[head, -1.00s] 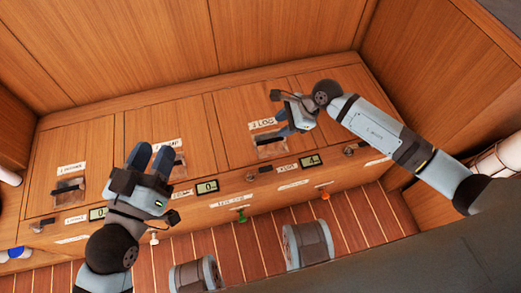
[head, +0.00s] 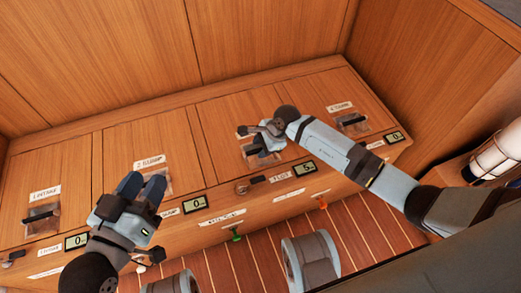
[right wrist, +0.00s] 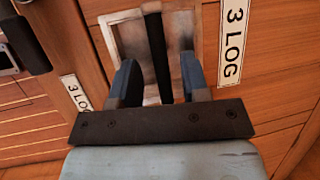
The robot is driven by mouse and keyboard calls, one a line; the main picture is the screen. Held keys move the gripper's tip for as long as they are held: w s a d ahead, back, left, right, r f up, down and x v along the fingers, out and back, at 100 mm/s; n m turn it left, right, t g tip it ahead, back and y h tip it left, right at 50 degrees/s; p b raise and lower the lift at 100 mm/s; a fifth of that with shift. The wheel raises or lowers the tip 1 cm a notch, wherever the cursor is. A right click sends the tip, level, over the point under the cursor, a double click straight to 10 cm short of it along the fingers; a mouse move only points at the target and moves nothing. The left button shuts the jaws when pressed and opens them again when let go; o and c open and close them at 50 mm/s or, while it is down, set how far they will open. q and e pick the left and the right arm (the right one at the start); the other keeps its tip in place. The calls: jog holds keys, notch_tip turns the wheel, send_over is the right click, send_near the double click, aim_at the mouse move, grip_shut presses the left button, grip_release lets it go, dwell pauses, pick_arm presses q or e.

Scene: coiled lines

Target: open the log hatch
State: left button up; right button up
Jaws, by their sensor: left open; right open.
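The log hatch (head: 235,108) is the third wooden lid from the left on the bench top and lies shut, flush with its neighbours. Its label "3 LOG" (right wrist: 233,42) reads clearly in the right wrist view. Its dark bar handle (right wrist: 157,55) crosses a pale metal recess. My right gripper (head: 262,148) is over this recess. Its two blue fingers are open, one each side of the bar, with gaps visible; it is not gripping. My left gripper (head: 142,186) is open and empty, above the front of the second hatch and partly hiding its handle.
Other lids have handles, such as the first (head: 42,217) and fourth (head: 350,122). Number displays (head: 306,168) and a dark lever (head: 257,180) line the front face, with green (head: 236,234) and orange (head: 322,203) knobs below. A grey spool (head: 311,262) stands on the slatted floor.

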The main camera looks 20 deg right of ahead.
jog(key=shift+a+f, duration=0.2)
jog(key=shift+f, duration=0.2)
grip_shut()
jog(key=shift+w+r, duration=0.1)
jog(key=shift+r, duration=0.05)
